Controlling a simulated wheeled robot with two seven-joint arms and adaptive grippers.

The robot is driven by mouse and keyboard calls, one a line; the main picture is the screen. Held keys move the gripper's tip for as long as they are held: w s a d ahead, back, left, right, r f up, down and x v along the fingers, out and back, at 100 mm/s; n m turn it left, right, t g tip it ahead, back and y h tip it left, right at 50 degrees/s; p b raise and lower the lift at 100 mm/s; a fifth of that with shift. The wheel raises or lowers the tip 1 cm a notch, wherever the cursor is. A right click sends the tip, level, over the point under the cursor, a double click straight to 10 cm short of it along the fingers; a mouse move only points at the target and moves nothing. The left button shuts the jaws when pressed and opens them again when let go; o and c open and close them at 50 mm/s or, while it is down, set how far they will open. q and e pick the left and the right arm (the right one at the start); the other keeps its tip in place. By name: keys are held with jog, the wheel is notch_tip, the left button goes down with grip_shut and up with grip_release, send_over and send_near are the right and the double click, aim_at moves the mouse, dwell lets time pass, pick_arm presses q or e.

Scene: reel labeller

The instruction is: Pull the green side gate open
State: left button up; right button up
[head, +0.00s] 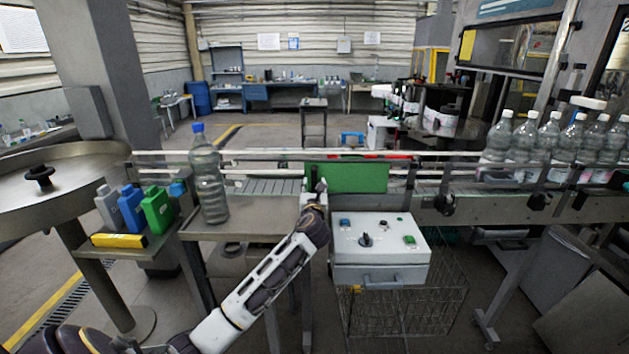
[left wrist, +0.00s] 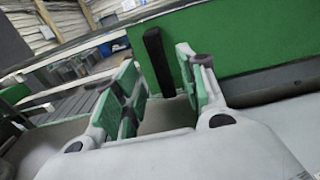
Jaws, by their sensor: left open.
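The green side gate (head: 352,178) is a flat upright panel in line with the conveyor's front side, near the middle of the head view. It also fills the upper right of the left wrist view (left wrist: 262,38). A black upright handle bar (left wrist: 157,58) stands at its left end. My left gripper (head: 318,190) is at the gate's left end. In the left wrist view its fingers (left wrist: 158,75) are apart, with the bar showing between their tips; I cannot tell whether they touch it. My right gripper is not in view.
A control box (head: 380,250) with knob and buttons sits right of my left arm. A clear bottle with blue cap (head: 208,175) stands on the left table. Coloured containers (head: 157,210) stand farther left. Several bottles (head: 555,140) line the conveyor at right. Rails (head: 255,155) run behind.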

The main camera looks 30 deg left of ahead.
aim_at(315, 181)
pick_arm(q)
jog(key=shift+x, duration=2.7)
grip_shut()
